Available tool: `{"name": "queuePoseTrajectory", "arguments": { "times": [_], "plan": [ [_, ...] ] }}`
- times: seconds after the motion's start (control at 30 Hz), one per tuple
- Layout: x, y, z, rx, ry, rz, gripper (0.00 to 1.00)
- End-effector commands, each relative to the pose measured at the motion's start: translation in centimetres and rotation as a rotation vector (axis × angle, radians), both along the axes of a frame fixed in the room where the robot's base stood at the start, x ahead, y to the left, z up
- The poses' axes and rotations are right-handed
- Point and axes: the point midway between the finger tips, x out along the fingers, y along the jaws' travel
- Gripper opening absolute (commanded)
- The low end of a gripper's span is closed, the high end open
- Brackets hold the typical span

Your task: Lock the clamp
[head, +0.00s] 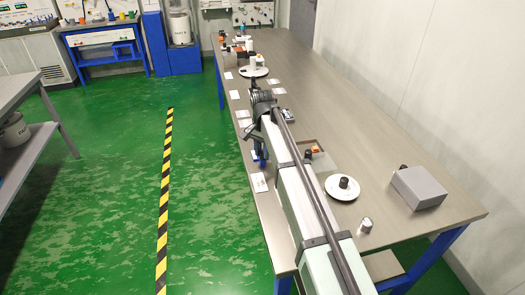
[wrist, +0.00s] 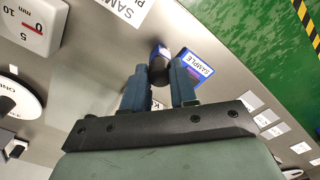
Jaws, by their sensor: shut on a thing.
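In the wrist view my gripper (wrist: 159,72) has its two blue-grey fingers on either side of a small dark rounded piece (wrist: 159,70). The fingers are shut on it, with a gap between them filled by the piece at the tips. The dark piece has a bluish-purple upper part and stands beside a blue card marked SAMPLE (wrist: 198,66). I cannot tell whether this piece is the clamp's handle, or whether the clamp is locked. In the head view my arm covers the gripper and most of the area around it.
The long grey bench (head: 400,140) carries a white disc with a black knob (head: 342,194), a grey box (head: 418,187), a metal cup (head: 366,225) and another disc (head: 252,72) farther back. White cards lie along the left edge. A red-and-white scale (wrist: 32,28) shows upper left in the wrist view.

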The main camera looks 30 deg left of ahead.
Motion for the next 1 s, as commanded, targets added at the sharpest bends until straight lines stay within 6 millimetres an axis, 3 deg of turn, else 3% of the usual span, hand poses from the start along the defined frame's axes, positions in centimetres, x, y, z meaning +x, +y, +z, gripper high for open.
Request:
{"name": "queuePoseTrajectory", "arguments": {
  "times": [0.63, 0.67, 0.9, 1.0],
  "plan": [
    [0.1, 0.04, 0.06, 0.001, -0.002, -0.046, 0.0],
    [0.09, 0.04, 0.06, 0.001, -0.002, -0.045, 0.29],
    [0.05, 0.02, 0.03, 0.001, -0.001, -0.044, 0.52],
    [0.04, 0.01, 0.02, 0.0, -0.001, -0.044, 0.52]
  ]
}}
